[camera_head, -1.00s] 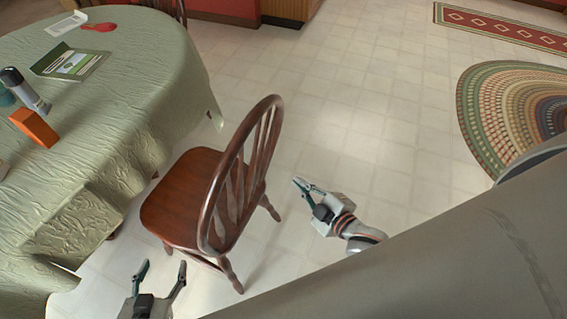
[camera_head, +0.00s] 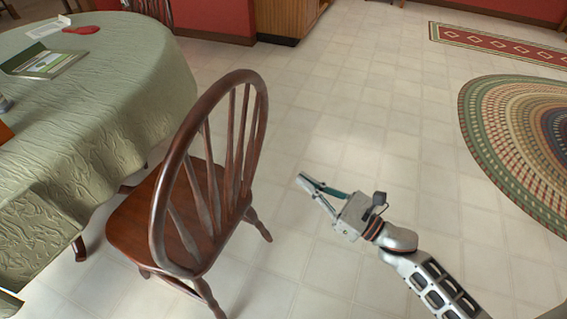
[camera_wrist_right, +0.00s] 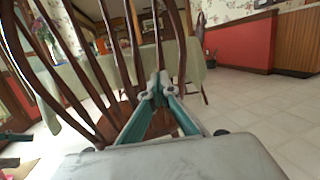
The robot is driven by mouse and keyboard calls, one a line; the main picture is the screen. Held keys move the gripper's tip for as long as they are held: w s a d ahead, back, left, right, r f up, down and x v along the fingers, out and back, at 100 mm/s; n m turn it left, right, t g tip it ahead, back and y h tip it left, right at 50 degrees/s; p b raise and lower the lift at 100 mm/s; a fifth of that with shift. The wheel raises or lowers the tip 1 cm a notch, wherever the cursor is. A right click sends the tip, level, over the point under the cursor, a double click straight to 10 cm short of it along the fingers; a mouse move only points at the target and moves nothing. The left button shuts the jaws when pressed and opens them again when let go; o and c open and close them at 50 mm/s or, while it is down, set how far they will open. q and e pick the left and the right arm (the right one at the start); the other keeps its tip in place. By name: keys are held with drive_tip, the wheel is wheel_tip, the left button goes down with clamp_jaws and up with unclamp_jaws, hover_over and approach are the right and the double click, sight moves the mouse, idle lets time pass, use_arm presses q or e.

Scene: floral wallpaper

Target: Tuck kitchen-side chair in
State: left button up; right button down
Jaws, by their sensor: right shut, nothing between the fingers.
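A brown wooden chair (camera_head: 133,222) with a curved spindle back stands beside a table (camera_head: 140,75) covered with a pale green cloth. Its back faces the right side of the head view, and the front of its seat is close to the cloth. My right gripper (camera_head: 306,184) is shut and empty, to the right of the chair back and apart from it. In the right wrist view, its closed fingertips (camera_wrist_right: 158,82) appear in front of the chair's back spindles (camera_wrist_right: 48,65). My left gripper is not visible now.
On the table lie a green booklet (camera_head: 45,62) and a red item (camera_head: 82,30). A round braided rug (camera_head: 500,120) and a red patterned runner (camera_head: 500,42) lie to the right.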

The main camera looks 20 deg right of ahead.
sight(253, 145)
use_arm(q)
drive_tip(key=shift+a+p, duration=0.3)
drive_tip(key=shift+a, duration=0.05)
use_arm(e)
drive_tip(key=x, duration=1.3)
drive_tip(key=shift+w+a+r, duration=0.2)
drive_tip(key=shift+w+a, duration=0.05)
drive_tip(key=shift+w, duration=0.05)
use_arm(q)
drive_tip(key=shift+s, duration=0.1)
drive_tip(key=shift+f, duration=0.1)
